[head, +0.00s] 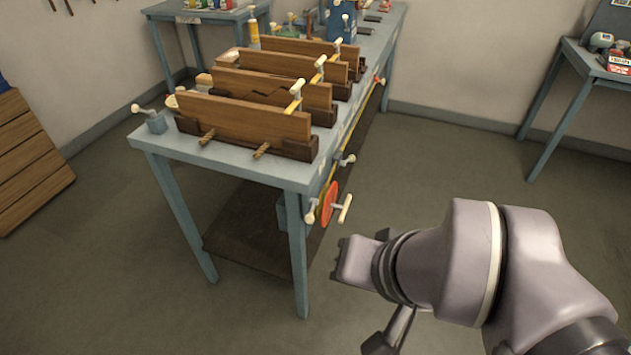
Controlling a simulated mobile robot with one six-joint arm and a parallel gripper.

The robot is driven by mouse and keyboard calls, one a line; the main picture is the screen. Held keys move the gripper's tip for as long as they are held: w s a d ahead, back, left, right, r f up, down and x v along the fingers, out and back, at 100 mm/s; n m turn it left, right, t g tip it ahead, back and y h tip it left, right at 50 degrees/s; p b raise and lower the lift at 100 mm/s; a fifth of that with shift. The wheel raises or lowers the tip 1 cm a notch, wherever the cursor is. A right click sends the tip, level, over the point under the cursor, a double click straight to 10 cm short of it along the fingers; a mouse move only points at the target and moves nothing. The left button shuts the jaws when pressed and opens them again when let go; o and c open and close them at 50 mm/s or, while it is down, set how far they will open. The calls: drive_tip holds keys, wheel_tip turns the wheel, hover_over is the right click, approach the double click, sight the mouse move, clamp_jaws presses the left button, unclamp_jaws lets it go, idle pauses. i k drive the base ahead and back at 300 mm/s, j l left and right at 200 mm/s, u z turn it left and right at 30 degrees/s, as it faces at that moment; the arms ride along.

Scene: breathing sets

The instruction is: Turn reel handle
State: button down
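A red reel disc (328,205) is mounted low on the right side of the blue workbench, near its front corner. A cream handle (342,209) sticks out from the reel toward the right. A yellow line runs up from the reel along the bench side. My gripper (338,260) is below the reel and slightly right of it in the picture, apparently apart from the handle. Its fingers are seen partly from behind, so I cannot tell whether they are open or shut. Nothing is visibly held.
The blue workbench (225,168) carries several wooden boards in dark clamps. A cream knob (347,160) and a small cream lever (311,211) also stick out near the reel. The floor right of the bench is clear. Another blue table (590,65) stands at the right edge.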

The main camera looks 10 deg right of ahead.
sight(344, 208)
drive_tip(key=i+l+z, duration=0.15)
drive_tip(key=l+z, duration=0.15)
drive_tip(key=z, duration=0.2)
drive_tip(key=i+j, duration=0.3)
drive_tip(key=i, duration=0.15)
drive_tip(key=i+j+u, duration=0.1)
drive_tip(key=i+j, duration=0.25)
drive_tip(key=i, duration=0.1)
